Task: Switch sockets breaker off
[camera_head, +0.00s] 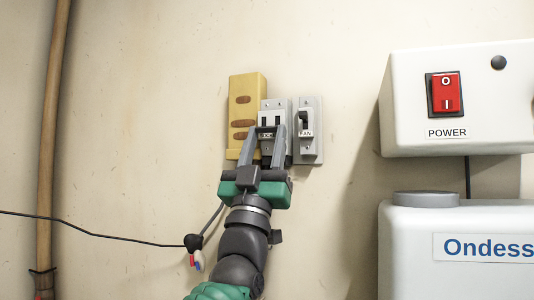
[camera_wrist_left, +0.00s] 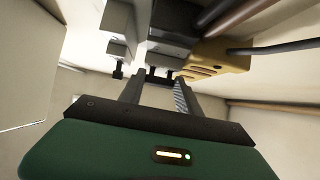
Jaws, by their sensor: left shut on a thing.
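The sockets breaker (camera_head: 274,107) is a grey wall unit with dark slots and a partly hidden label. It sits between a yellow block and the fan switch. My left gripper (camera_head: 267,139) reaches up from below, its two fingers at the lower front of the breaker, one on each side of its middle. It is shut on the breaker's front part. In the left wrist view the fingers (camera_wrist_left: 160,88) meet the dark lower part of the breaker (camera_wrist_left: 163,72). The fingers hide much of this part, so the lever's position cannot be told. My right gripper is not in view.
The fan switch (camera_head: 312,146) with a black toggle is close on the right. The yellow block (camera_head: 242,88) is close on the left. A white box with a red power switch (camera_head: 445,94) and a white container (camera_head: 425,245) stand further right. A brown pipe (camera_head: 50,130) runs at left.

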